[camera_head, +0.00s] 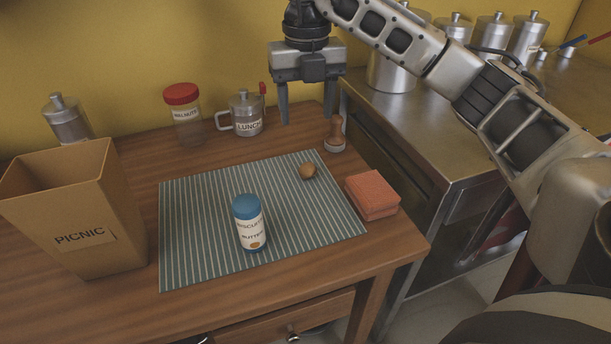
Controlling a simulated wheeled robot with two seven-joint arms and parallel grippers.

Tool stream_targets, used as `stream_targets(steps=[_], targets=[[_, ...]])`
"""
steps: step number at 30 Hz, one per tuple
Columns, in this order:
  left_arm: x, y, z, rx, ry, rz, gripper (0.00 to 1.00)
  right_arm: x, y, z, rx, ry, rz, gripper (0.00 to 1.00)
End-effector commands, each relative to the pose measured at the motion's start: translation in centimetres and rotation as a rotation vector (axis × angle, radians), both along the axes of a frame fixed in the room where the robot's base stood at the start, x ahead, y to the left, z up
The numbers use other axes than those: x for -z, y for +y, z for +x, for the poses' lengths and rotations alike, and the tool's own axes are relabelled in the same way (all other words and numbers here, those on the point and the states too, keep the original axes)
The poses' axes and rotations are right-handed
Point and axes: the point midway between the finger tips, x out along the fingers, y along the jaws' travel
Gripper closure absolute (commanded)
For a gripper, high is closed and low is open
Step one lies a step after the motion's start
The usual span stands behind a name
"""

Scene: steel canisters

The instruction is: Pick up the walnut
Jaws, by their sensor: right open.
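A small round brown walnut (308,171) lies near the back right of a striped blue-grey mat (197,225) on the wooden table. My right gripper (311,121) hangs with its fingers pointing down, open and empty. It shows above and behind the walnut in the picture, apart from it. My left gripper is not in view.
A blue-lidded jar (249,222) stands on the mat. A brown PICNIC box (85,215) is at left. A red-lidded jar (184,116) and LUNCH canister (246,115) stand behind.

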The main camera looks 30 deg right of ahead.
Motion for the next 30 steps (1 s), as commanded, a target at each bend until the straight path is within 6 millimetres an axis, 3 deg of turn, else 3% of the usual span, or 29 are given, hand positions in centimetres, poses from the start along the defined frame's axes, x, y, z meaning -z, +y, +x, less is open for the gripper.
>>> stream_targets(steps=[1, 7, 17, 25, 30], targets=[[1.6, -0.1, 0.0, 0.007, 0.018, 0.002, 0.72, 1.9, 0.1, 0.0, -0.001, 0.005, 0.002, 0.43], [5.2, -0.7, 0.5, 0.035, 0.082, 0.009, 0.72, 5.7, 0.1, 0.0, -0.002, 0.003, 0.003, 0.43], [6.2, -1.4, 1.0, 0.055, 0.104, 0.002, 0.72, 7.8, -0.1, 0.1, -0.001, 0.001, 0.0, 0.43], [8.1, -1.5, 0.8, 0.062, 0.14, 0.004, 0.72, 11.6, -0.6, 0.4, -0.001, 0.004, 0.001, 0.43], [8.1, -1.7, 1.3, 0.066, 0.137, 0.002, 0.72, 12.5, -0.6, 0.4, -0.002, 0.0, 0.001, 0.43]])
